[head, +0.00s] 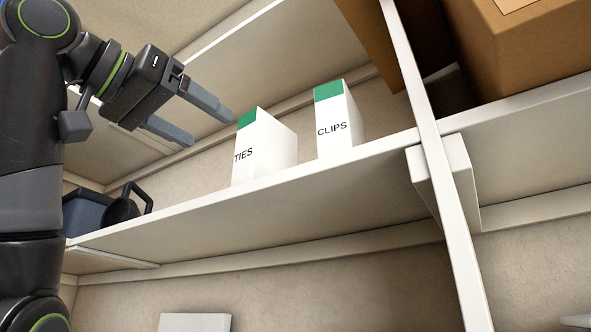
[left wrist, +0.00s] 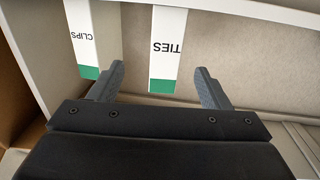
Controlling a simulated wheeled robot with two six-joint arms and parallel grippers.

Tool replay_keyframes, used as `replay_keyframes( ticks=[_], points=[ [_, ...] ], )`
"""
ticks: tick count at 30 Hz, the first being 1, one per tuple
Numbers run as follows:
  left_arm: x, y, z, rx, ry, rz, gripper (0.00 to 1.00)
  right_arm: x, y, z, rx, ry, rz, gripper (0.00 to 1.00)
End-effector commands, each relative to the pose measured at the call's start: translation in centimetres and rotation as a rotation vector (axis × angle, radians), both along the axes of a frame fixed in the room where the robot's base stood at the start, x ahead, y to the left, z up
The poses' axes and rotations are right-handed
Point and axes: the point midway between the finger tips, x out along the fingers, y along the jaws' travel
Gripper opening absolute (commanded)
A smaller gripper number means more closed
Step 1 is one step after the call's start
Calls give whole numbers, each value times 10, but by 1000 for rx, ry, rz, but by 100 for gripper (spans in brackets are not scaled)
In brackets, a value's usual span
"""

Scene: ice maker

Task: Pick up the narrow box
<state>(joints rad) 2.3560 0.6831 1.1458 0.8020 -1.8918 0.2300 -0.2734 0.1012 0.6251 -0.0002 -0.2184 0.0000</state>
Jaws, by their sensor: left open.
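Two narrow white boxes with green tops stand upright on the shelf. One is labelled TIES (head: 268,145), the other, to its right in the head view, CLIPS (head: 338,122). My left gripper (head: 208,128) is open and empty, just left of the TIES box in the head view, its fingers pointing toward it. In the left wrist view the TIES box (left wrist: 170,45) shows between the two fingertips, seemingly beyond them. The CLIPS box (left wrist: 82,40) shows outside the left finger there. My right gripper is not in view.
The boxes stand on a pale shelf board (head: 290,190). A dark object with a handle (head: 122,207) sits at the shelf's left end. A white upright post (head: 432,150) stands right of the CLIPS box. A brown carton (head: 530,50) is at upper right.

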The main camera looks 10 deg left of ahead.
Motion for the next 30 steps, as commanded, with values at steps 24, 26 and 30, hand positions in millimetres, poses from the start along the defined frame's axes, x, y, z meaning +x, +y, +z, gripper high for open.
replay_keyframes(
  ticks=[24,26,30],
  points=[
    [110,-52,1,0,3,0,71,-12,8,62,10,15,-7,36],
    [115,-53,2,0,3,0,71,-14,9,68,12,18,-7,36],
    [131,-58,2,1,4,0,71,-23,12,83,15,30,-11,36]
  ],
)
